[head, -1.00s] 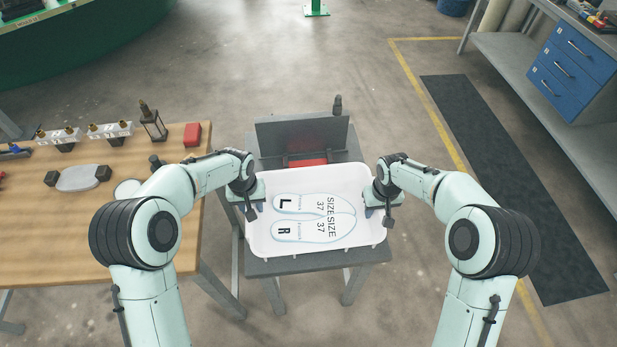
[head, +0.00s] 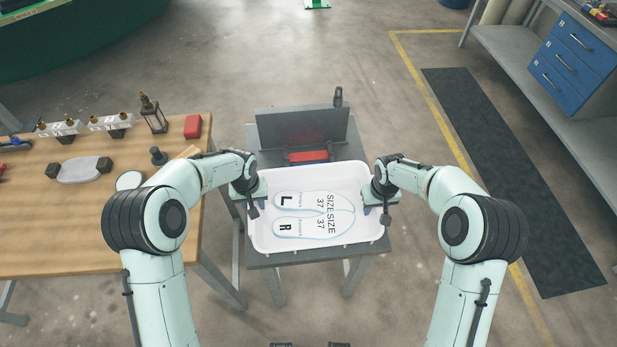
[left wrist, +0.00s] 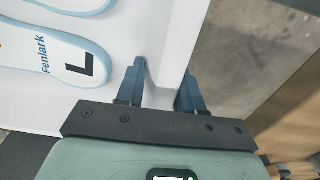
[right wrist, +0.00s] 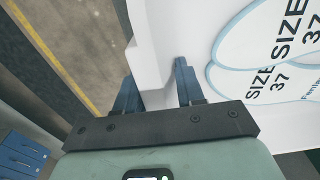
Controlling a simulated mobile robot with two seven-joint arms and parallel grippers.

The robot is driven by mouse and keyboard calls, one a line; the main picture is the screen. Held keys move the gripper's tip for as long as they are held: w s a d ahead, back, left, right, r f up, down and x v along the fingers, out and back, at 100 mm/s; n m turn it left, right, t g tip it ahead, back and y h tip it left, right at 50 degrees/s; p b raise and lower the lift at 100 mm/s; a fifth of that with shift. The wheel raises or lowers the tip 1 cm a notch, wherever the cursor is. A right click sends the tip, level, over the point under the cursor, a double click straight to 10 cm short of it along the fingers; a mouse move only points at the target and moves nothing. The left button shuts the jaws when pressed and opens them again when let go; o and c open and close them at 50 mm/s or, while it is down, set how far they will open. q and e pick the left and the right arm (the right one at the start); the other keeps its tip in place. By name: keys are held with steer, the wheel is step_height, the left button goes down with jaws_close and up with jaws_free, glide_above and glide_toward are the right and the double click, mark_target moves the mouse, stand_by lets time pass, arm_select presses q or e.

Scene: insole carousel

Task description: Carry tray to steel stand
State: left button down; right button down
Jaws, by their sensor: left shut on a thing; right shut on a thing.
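The white tray (head: 340,243) holds two insoles with pale blue edges, one marked L (head: 300,201) and one marked R (head: 305,227), both printed SIZE 37. In the head view the tray overlaps the dark-topped steel stand (head: 290,275); I cannot tell whether it touches the top. My left gripper (head: 254,198) is shut on the tray's left wall, which also shows between the fingers in the left wrist view (left wrist: 166,85). My right gripper (head: 380,196) is shut on the right wall, also seen in the right wrist view (right wrist: 155,90).
A dark upright panel (head: 303,128) with a red block (head: 308,155) stands at the stand's far side. A wooden table (head: 60,220) with fixtures is on the left. A workbench with blue drawers (head: 570,60) is at the right. Open floor lies between.

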arm_select(q)
steer(key=shift+d+f, duration=0.4)
steer(key=shift+f, duration=0.05)
arm_select(e)
steer(key=shift+a+f, duration=0.4)
steer(key=shift+f, duration=0.15)
arm_select(q)
steer(key=c, duration=0.9)
jaws_free()
steer(key=shift+f, duration=0.15)
steer(key=shift+c, duration=0.2)
arm_select(e)
steer(key=c, duration=0.9)
jaws_free()
steer(key=shift+f, duration=0.1)
arm_select(q)
steer(key=shift+o, duration=1.1)
arm_select(e)
steer(key=shift+o, duration=1)
arm_select(q)
steer(key=shift+a, duration=0.2)
arm_select(e)
steer(key=shift+d, duration=0.2)
arm_select(q)
steer(key=shift+a, duration=0.1)
arm_select(e)
steer(key=shift+d, duration=0.1)
